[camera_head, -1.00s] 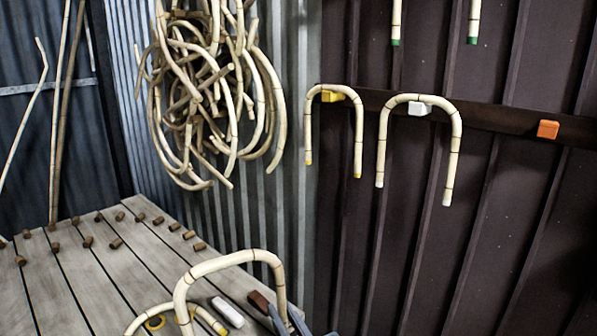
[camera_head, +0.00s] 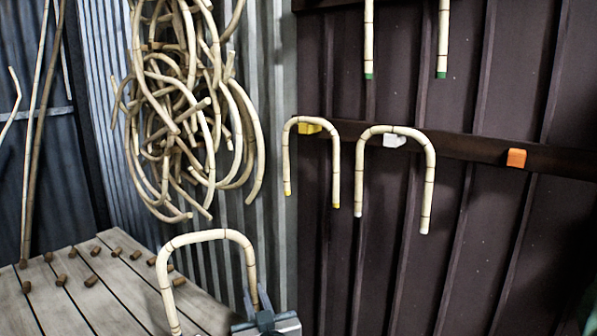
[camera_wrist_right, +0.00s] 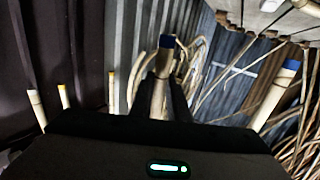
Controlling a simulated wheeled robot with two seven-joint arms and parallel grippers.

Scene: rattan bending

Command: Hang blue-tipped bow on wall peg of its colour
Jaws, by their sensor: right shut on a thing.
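The blue-tipped bow (camera_head: 208,236) is a pale bent-rattan arch with dark bands, upright at the lower left of the head view. My right gripper (camera_head: 259,310) is shut on its right leg; the lower leg ends are out of frame there. In the right wrist view, the bow's two blue tips show, one on the leg (camera_wrist_right: 162,82) between my fingers (camera_wrist_right: 162,105) and one on the other leg (camera_wrist_right: 271,103). No blue peg shows. A yellow peg (camera_head: 310,128) and a white peg (camera_head: 394,140) each carry a bow. An orange peg (camera_head: 516,158) is empty. My left gripper is not seen.
A dark wooden rail (camera_head: 462,146) carries the pegs along the brown ribbed wall. Green-tipped legs (camera_head: 368,60) hang above. A tangle of rattan (camera_head: 185,110) hangs at left. A plank table (camera_head: 95,305) with several short brown pegs stands below it.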

